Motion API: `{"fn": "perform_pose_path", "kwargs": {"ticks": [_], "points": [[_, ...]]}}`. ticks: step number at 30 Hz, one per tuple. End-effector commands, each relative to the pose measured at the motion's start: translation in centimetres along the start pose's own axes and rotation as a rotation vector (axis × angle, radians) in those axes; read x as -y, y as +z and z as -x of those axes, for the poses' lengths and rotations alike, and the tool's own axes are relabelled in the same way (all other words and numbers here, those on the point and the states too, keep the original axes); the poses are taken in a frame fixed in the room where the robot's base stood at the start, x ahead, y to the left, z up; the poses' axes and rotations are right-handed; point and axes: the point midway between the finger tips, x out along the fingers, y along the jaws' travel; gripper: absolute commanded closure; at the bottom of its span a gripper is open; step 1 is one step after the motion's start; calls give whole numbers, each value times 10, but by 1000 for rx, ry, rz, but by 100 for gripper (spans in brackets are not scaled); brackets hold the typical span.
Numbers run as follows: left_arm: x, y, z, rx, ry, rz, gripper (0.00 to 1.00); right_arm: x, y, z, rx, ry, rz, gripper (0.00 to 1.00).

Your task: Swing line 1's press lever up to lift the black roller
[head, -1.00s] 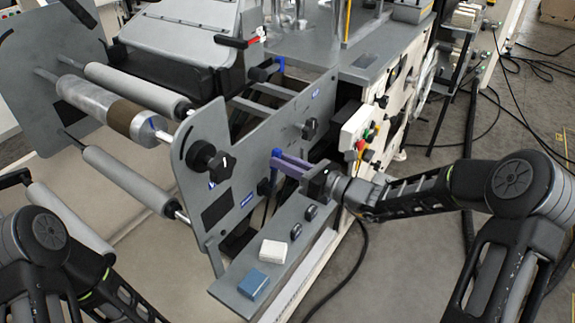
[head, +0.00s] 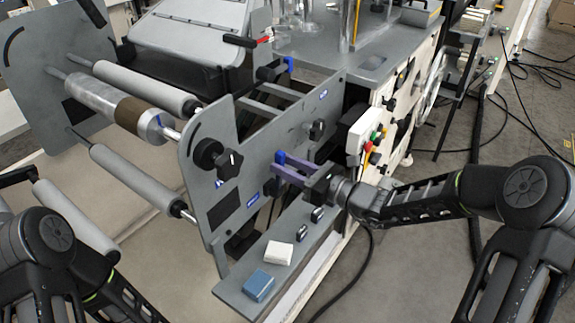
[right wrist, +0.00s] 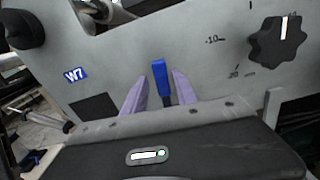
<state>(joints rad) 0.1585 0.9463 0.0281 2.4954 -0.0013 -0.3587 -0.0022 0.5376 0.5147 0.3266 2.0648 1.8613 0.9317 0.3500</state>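A small blue lever (head: 281,157) stands on the outer face of the grey side plate (head: 238,190), and it shows upright in the right wrist view (right wrist: 160,80). My right gripper (head: 287,168) reaches it from the right. Its purple fingers (right wrist: 160,93) are apart, one on each side of the lever, with narrow gaps visible. A black roller end (head: 268,73) with a blue part (head: 290,63) shows higher up behind the plate. I cannot tell which line's lever this is. My left arm shows at the lower left; its gripper is out of view.
A black knob (head: 222,163) sits left of the lever, and another knob (right wrist: 275,40) sits right of it in the wrist view. A W7 label (right wrist: 75,75) is on the plate. A ledge below holds a white block (head: 278,253) and a blue block (head: 258,286).

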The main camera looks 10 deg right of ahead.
Motion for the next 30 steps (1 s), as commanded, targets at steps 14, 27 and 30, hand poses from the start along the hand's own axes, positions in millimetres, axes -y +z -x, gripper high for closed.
{"fn": "perform_pose_path", "kwargs": {"ticks": [14,27,30], "points": [[0,0,0,0,0,0,14,2,1,10,2,-3,0,60],[0,0,-1,0,0,0,14,1,0,74,1,-3,-1,60],[0,0,-1,0,0,0,14,0,0,78,2,-1,-1,60]]}}
